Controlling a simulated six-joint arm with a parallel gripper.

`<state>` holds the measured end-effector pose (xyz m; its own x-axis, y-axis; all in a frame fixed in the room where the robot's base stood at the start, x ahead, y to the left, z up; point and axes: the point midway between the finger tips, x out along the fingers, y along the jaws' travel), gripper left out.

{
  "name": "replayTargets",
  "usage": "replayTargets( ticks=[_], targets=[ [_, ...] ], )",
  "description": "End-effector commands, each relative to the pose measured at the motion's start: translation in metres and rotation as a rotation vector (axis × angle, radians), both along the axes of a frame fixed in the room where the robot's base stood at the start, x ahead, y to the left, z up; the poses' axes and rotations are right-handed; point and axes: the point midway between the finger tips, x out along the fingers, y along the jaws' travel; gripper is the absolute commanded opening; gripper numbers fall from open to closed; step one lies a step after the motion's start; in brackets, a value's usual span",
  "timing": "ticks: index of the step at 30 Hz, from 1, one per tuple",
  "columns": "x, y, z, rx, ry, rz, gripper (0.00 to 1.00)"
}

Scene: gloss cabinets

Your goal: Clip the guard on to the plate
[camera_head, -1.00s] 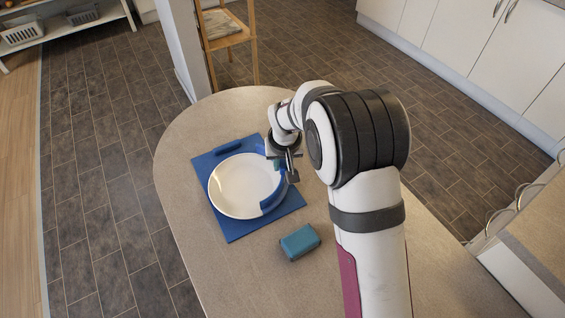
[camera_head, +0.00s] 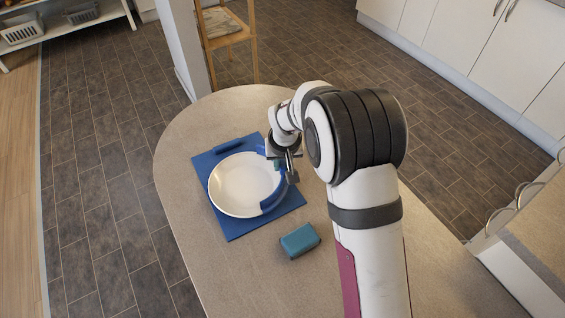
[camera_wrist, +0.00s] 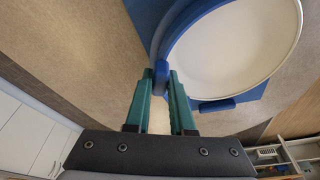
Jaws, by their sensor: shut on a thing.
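The white plate (camera_head: 240,186) lies on a blue mat (camera_head: 240,228) on the table. The guard (camera_head: 271,202) is a blue curved strip along the plate's right rim; my gripper hides part of it. In the wrist view the guard (camera_wrist: 176,28) curves along the left rim of the plate (camera_wrist: 235,50), close against it; I cannot tell whether it is clipped on. My gripper (camera_wrist: 163,78) has teal fingers shut on a blue tab on the guard's outer side. In the head view my gripper (camera_head: 284,167) is at the plate's right side.
A teal block (camera_head: 299,241) lies on the table (camera_head: 190,250) near the mat's lower right corner. A raised blue bar (camera_head: 228,146) sits at the mat's far edge. The table is bare left of the mat and in front of it.

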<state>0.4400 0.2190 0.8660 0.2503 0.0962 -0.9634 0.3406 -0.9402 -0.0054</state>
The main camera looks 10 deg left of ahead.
Motion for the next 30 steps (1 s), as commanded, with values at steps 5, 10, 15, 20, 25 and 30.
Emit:
replayTargets(
  ticks=[5, 10, 15, 20, 25, 30],
  targets=[
    [0.0001, 0.0, 0.0001, 0.0, 0.0, 0.0, 0.0],
    [0.0, 0.0, -0.0005, 0.0, 0.0, 0.0, 0.0],
    [0.0, 0.0, -0.0026, 0.0, 0.0, 0.0, 0.0],
    [-0.0001, 0.0, -0.0046, 0.0, 0.001, 0.0, 0.0],
    [-0.0001, 0.0, -0.0067, 0.0, 0.001, 0.0, 0.0],
    [0.0, 0.0, -0.0086, 0.0, 0.001, 0.0, 0.0]
  ],
)
